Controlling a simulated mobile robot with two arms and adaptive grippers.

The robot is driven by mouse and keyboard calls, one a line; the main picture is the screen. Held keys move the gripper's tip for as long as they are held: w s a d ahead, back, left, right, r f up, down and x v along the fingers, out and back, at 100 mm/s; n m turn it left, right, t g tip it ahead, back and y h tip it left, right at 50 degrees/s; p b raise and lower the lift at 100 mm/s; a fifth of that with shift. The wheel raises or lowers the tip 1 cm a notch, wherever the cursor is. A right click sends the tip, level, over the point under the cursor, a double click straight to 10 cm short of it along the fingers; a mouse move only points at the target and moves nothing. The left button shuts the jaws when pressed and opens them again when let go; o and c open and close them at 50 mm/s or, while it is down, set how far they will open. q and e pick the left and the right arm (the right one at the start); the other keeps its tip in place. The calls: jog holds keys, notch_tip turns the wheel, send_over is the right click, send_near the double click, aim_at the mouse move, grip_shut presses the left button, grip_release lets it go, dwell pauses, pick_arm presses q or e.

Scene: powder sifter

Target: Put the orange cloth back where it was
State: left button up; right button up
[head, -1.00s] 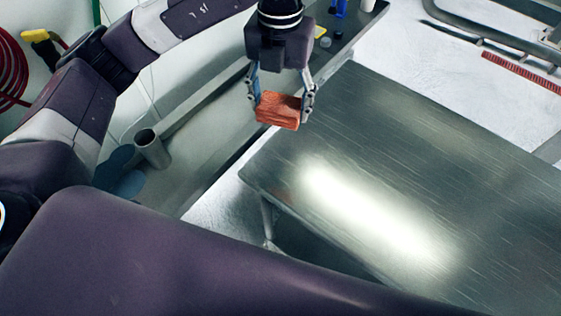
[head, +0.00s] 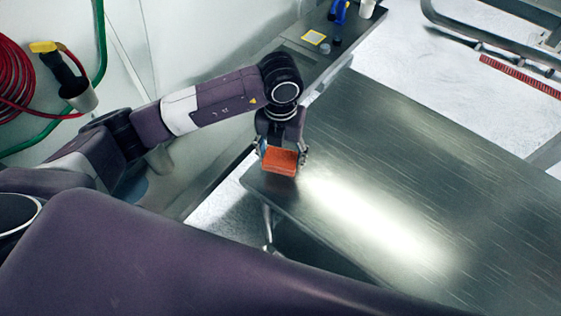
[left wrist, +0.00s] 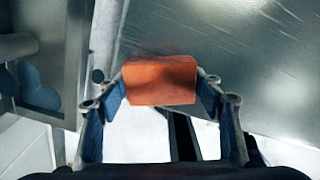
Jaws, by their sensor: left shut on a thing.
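The orange cloth (head: 280,161) is a small folded block held between the fingers of my left gripper (head: 282,152). In the head view it shows over the near left corner of the metal table (head: 430,180). The gap between cloth and table top is hard to judge. In the left wrist view the cloth (left wrist: 160,82) sits between the fingertips of my left gripper (left wrist: 161,88), with the table's edge behind it. My right gripper is not in view.
A narrow bench (head: 300,58) along the wall holds a yellow-edged square (head: 314,37), a blue item (head: 340,12) and a white cup (head: 367,8). A red hose coil (head: 20,85) hangs at the left. Most of the table top is bare.

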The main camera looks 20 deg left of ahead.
aim_at(280, 165)
pick_arm(q)
notch_tip(280, 165, down, 4)
jog(key=shift+r+p, duration=0.2)
jog(key=shift+p, duration=0.2)
jog(key=shift+f, duration=0.15)
jog(key=shift+f+b, duration=0.25)
jog(key=shift+b, duration=0.05)
jog(key=o, duration=1.1)
jog(key=shift+r, duration=0.1)
jog(key=shift+r, duration=0.1)
